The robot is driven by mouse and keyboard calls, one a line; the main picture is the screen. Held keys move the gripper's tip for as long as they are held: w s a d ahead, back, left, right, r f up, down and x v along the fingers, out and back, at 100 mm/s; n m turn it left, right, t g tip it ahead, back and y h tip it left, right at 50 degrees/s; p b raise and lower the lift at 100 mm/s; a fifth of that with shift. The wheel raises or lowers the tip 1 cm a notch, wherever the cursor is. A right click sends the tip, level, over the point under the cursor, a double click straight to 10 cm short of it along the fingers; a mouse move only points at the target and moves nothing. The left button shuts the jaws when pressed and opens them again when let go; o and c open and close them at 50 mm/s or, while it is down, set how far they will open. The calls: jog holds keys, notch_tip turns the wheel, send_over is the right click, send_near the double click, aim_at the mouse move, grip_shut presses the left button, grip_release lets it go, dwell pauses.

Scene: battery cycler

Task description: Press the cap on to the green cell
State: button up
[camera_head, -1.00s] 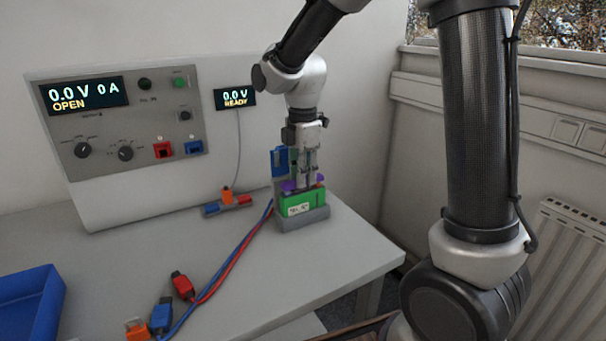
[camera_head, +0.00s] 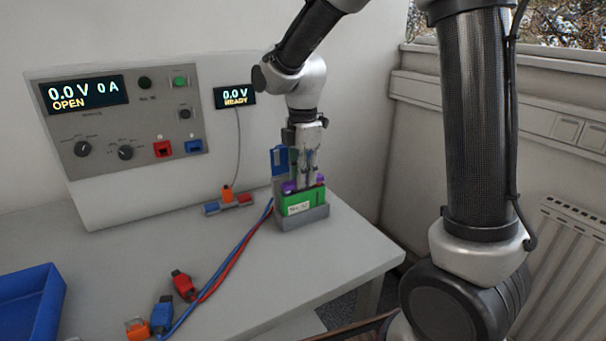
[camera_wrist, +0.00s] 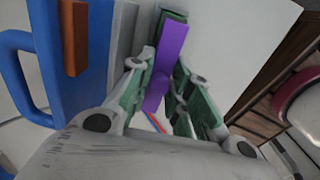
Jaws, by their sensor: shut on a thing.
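The green cell (camera_head: 303,203) with a white label stands upright in a grey holder (camera_head: 312,221) near the right part of the table. My gripper (camera_head: 305,182) points down over the cell and is shut on the cap. In the wrist view the purple cap (camera_wrist: 172,48) runs as a strip between my gripper's fingers (camera_wrist: 166,68). The fingers hide the cap's middle, and I cannot tell whether it is fully seated.
A blue piece (camera_head: 279,160) stands just behind the cell; the wrist view shows a blue handled part with an orange strip (camera_wrist: 74,38) close by on the left. Red and blue leads (camera_head: 228,268) run left of the holder. A blue bin (camera_head: 30,305) is front left.

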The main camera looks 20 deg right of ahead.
jog(key=shift+f, duration=0.4)
dwell(0.6)
jog(key=o, duration=1.3)
jog(key=shift+o, duration=0.2)
jog(key=shift+r, duration=3.5)
grip_shut()
jog(key=shift+f, duration=0.35)
